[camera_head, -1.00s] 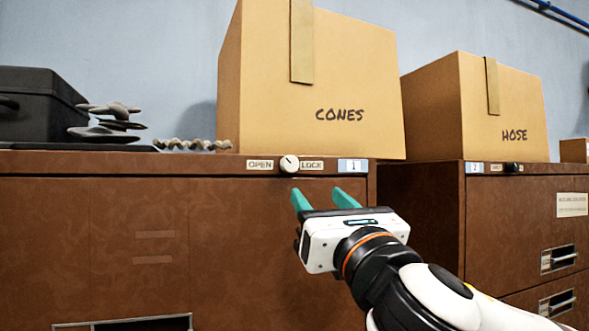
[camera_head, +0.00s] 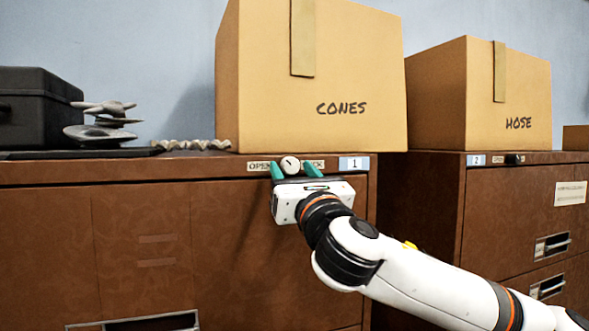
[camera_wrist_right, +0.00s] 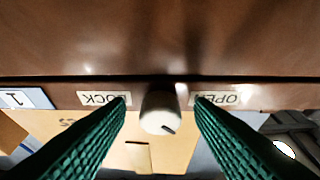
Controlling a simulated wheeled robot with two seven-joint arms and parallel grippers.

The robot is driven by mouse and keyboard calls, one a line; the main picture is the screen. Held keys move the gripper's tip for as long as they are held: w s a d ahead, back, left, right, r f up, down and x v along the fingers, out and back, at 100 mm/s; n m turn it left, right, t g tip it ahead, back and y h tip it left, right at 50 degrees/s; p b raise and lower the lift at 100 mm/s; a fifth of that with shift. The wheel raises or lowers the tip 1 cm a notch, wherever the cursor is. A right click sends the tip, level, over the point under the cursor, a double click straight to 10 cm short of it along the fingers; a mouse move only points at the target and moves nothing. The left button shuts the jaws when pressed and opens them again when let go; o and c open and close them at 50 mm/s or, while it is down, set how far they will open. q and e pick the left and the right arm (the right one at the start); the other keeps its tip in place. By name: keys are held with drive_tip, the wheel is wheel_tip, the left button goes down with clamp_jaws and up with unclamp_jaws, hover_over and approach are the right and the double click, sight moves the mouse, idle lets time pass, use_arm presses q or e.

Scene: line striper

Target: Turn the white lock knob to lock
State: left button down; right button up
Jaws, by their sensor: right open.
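The white lock knob (camera_head: 290,165) sits on the top rail of the brown cabinet marked 1, between the OPEN label (camera_head: 259,167) and the LOCK label (camera_head: 314,165). A dark mark on its face points to the upper left, toward OPEN, in the head view. My right gripper (camera_head: 295,171) is open, with one teal finger on each side of the knob. In the right wrist view the knob (camera_wrist_right: 160,112) shows upside down between the two fingers, with a gap on each side. The fingers partly cover both labels. My left gripper is not in view.
A CONES box (camera_head: 320,80) stands on the cabinet (camera_head: 100,230) above the knob. A HOSE box (camera_head: 485,95) stands on the second cabinet (camera_head: 490,215) at right. A black case (camera_head: 38,108) and grey metal parts (camera_head: 100,125) lie on top at left.

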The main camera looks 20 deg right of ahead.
drive_tip(key=c, duration=1)
